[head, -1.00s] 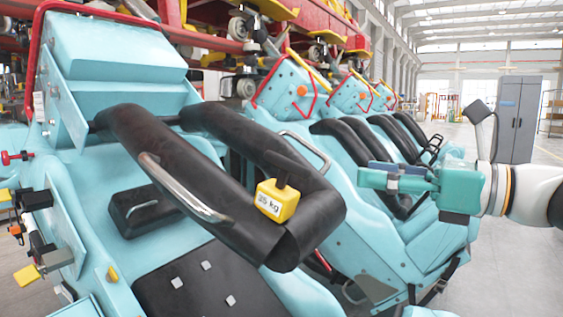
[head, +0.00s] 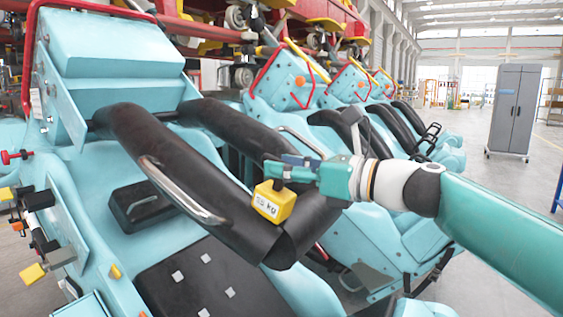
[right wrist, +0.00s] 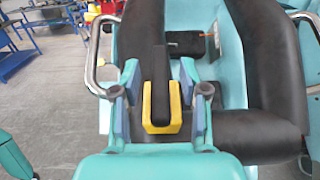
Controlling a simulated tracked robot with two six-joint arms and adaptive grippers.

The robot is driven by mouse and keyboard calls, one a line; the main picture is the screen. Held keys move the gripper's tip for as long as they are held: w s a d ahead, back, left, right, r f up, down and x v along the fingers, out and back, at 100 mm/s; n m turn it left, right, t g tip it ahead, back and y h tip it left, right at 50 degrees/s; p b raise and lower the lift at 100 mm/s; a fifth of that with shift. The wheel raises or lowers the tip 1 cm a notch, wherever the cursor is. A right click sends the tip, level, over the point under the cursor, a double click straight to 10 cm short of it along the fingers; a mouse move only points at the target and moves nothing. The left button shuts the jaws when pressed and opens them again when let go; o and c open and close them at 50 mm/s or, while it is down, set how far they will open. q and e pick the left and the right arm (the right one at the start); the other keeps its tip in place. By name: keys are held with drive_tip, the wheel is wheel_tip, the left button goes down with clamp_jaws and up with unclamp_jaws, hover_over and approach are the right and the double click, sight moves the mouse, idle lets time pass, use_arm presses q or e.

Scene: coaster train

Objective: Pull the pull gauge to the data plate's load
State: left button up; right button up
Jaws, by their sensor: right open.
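The pull gauge (head: 272,203) is a yellow block with a white label marked in kg and a black handle on top. It sits at the bent end of the black lap bar (head: 165,150) of the nearest seat. My right gripper (head: 288,170) is at the gauge's handle, above the yellow block. In the right wrist view the gauge (right wrist: 161,120) stands between the two open fingers (right wrist: 160,82), with a gap on each side of its handle. I cannot identify the data plate for certain. My left gripper is out of view.
Metal grab handles (head: 180,190) curve out from the lap bar close to the gauge. More turquoise seats with black bars stand behind. A grey cabinet (head: 515,110) stands on open floor at the right. Yellow and red fittings (head: 32,272) line the left edge.

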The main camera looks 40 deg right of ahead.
drive_tip(key=shift+w+a, duration=0.1)
drive_tip(key=shift+w, duration=0.2)
clamp_jaws()
